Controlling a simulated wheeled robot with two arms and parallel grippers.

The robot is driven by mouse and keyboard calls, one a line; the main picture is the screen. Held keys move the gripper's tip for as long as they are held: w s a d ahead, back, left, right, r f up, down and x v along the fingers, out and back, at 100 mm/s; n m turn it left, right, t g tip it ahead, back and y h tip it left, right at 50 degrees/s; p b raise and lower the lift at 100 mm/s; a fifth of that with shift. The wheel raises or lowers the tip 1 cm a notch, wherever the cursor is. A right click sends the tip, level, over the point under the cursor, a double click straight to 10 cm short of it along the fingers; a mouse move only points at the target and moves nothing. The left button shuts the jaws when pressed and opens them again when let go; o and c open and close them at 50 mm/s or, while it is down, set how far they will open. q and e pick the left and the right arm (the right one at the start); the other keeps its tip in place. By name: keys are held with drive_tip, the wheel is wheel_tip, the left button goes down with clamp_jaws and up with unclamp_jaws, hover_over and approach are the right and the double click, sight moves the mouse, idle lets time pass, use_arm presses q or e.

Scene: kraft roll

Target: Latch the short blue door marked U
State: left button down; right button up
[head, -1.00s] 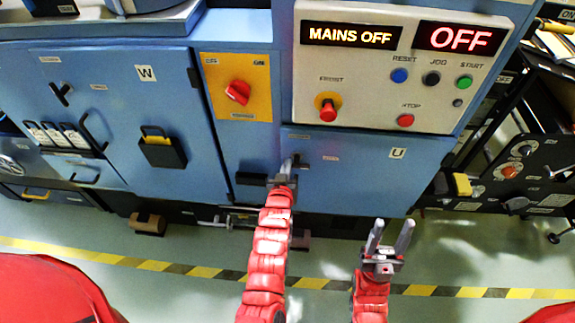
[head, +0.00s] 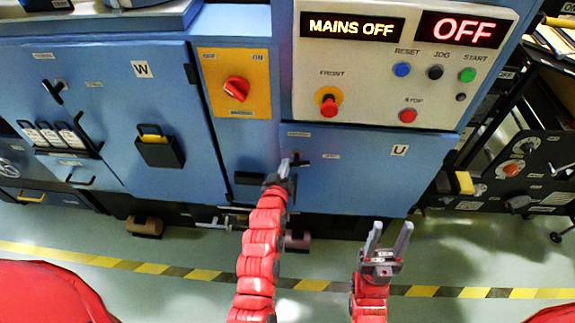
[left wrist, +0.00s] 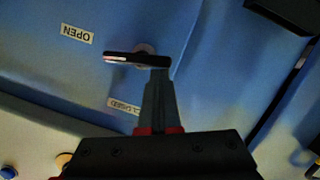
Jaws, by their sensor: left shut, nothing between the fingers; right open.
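The short blue door marked U (head: 365,185) sits below the control panel and looks closed against its frame. Its dark latch handle (head: 301,162) is at its upper left; in the left wrist view the handle (left wrist: 135,59) points sideways, toward the side of the OPEN label (left wrist: 77,33). The CLOSED label (left wrist: 124,106) lies on another side of it. My left gripper (head: 284,167) is shut and empty. My right gripper (head: 389,233) is open and empty, in front of the door's lower edge.
The panel above has a red front knob (head: 328,106) and several buttons. A yellow plate with a red switch (head: 236,90) and the taller door W (head: 155,105) are to the left. A black machine (head: 520,170) stands at the right. The striped floor in front is clear.

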use_arm(q)
drive_tip(key=shift+d+f+n+t+h+b, duration=0.1)
drive_tip(key=shift+f+n+t+h+b, duration=0.45)
drive_tip(key=shift+n+b, duration=1.8)
drive_tip(key=shift+d+f+n+t+h+b, duration=0.1)
drive_tip(key=shift+f+n+h+b, duration=0.3)
drive_tip(key=shift+f+n+b, duration=1.8)
drive_tip(key=shift+d+r+n+t+h+b, duration=0.1)
drive_tip(key=shift+r+n+t+h+b, duration=0.75)
drive_tip(key=shift+b, duration=3)
drive_tip(key=shift+f+n+g+y, duration=0.15)
drive_tip(key=shift+n+g+y, duration=0.25)
drive_tip(key=shift+g, duration=0.1)
